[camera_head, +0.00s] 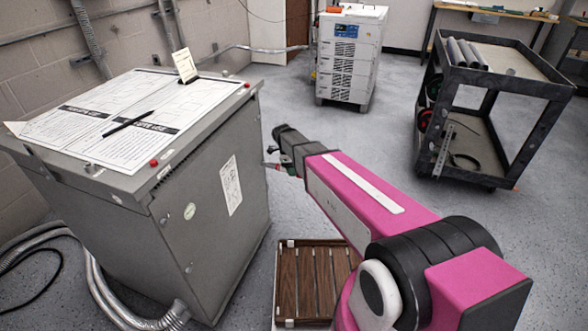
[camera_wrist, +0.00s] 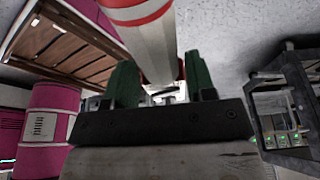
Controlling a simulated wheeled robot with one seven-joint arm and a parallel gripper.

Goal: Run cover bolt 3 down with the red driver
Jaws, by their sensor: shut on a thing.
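The grey transformer cabinet (camera_head: 215,200) stands at left in the head view with papers on its lid. A red bolt head (camera_head: 153,162) shows at the lid's near corner and another red one (camera_head: 247,85) at the far right corner. I cannot tell which is cover bolt 3. My gripper (camera_head: 274,165) is beside the cabinet's right side, largely hidden by my arm. In the wrist view its green fingers (camera_wrist: 162,82) are shut on a pale cylinder with red bands, seemingly the red driver (camera_wrist: 153,35). The driver's ends are not clearly visible.
A black pen (camera_head: 128,123) and a small card (camera_head: 185,66) are on the lid. A slatted wooden pallet (camera_head: 283,310) lies right of the cabinet. A dark cart (camera_head: 500,80) and white cabinet (camera_head: 348,50) stand behind, with open floor between. Hoses (camera_head: 110,305) lie at lower left.

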